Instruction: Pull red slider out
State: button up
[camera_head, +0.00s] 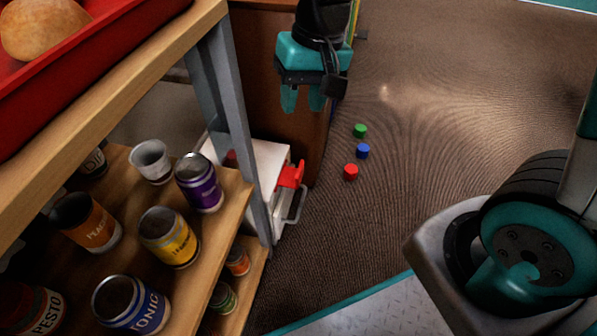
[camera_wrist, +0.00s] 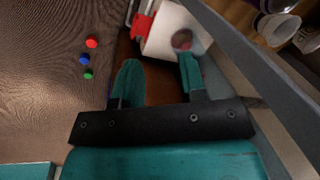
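The red slider (camera_head: 291,174) is a small red piece at the front edge of a white box (camera_head: 262,165), low beside the shelf. It also shows at the top of the wrist view (camera_wrist: 143,25), on the edge of the white box (camera_wrist: 172,28). My teal gripper (camera_head: 302,100) is above and a little behind the slider in the head view. Its two fingers are apart with nothing between them, as the wrist view (camera_wrist: 160,78) shows. The gripper does not touch the slider.
A metal handle (camera_head: 297,207) sticks out below the slider. A grey shelf post (camera_head: 238,130) stands close on the left, with several cans on the shelf (camera_head: 233,200). A brown cabinet (camera_head: 255,70) is behind. Green (camera_head: 360,130), blue (camera_head: 363,151) and red (camera_head: 351,172) pieces lie on open carpet.

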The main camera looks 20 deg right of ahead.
aim_at(299, 168)
jog(key=w+d+f+m+h+b, duration=0.1)
jog(key=w+d+f+m, duration=0.15)
jog(key=w+f, duration=0.4)
jog(key=w+d+f+m+h+b, duration=0.1)
jog(key=w+f+m, duration=0.3)
jog(key=f, duration=0.5)
jog(key=f+b, duration=0.4)
jog(key=f, duration=0.4)
jog(key=f+b, duration=0.4)
jog(key=f, duration=0.5)
jog(key=shift+s+d+b, duration=0.1)
jog(key=shift+s+b, duration=0.1)
jog(key=shift+b, duration=0.2)
grip_shut()
